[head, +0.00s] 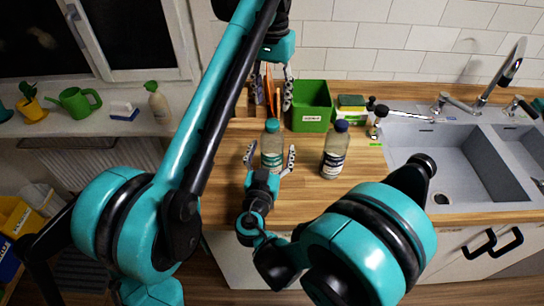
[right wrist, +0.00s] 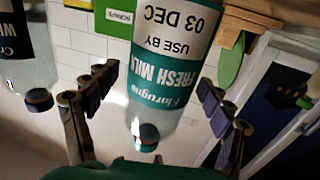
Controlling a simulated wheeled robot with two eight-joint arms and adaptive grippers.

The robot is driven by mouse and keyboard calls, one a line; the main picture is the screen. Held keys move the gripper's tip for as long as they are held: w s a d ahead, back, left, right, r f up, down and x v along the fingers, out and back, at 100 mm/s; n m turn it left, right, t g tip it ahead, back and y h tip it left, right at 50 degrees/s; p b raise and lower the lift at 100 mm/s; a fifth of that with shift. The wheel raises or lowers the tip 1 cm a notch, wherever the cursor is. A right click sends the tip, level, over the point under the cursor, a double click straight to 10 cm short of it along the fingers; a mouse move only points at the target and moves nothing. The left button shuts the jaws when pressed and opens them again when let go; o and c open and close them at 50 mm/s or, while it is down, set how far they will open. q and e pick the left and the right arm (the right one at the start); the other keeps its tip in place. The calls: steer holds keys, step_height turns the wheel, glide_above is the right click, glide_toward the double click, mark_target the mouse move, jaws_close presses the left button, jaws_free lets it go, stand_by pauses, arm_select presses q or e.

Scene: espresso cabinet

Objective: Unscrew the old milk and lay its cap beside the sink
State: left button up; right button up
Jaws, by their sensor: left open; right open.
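A clear bottle (head: 271,160) with a teal cap (head: 272,125) stands upright on the wooden counter, left of the sink (head: 405,160). The right wrist view shows it upside down, its label (right wrist: 170,65) reading fresh milk, use by 03 DEC. My right gripper (head: 271,153) is open, one finger on each side of this bottle; the wrist view shows gaps on both sides. My left gripper (head: 270,104) is open and empty, pointing down above and behind the bottle. A second bottle (head: 335,155) with a dark blue cap stands to the right; its label is not fully readable.
A green scraps box (head: 311,104) stands behind the bottles. Sponges (head: 351,106) and a dark-topped dispenser (head: 377,120) sit between it and the sink. A tap (head: 490,80) rises behind the sink. Bare counter (head: 365,168) lies between the blue-capped bottle and the sink.

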mark_target(272, 122)
steer(key=shift+w, duration=0.1)
steer(key=shift+c, duration=0.3)
jaws_close()
arm_select(q)
steer(key=m, duration=0.8)
steer(key=shift+m, duration=0.3)
steer(key=m, duration=0.9)
steer(key=shift+f, duration=4)
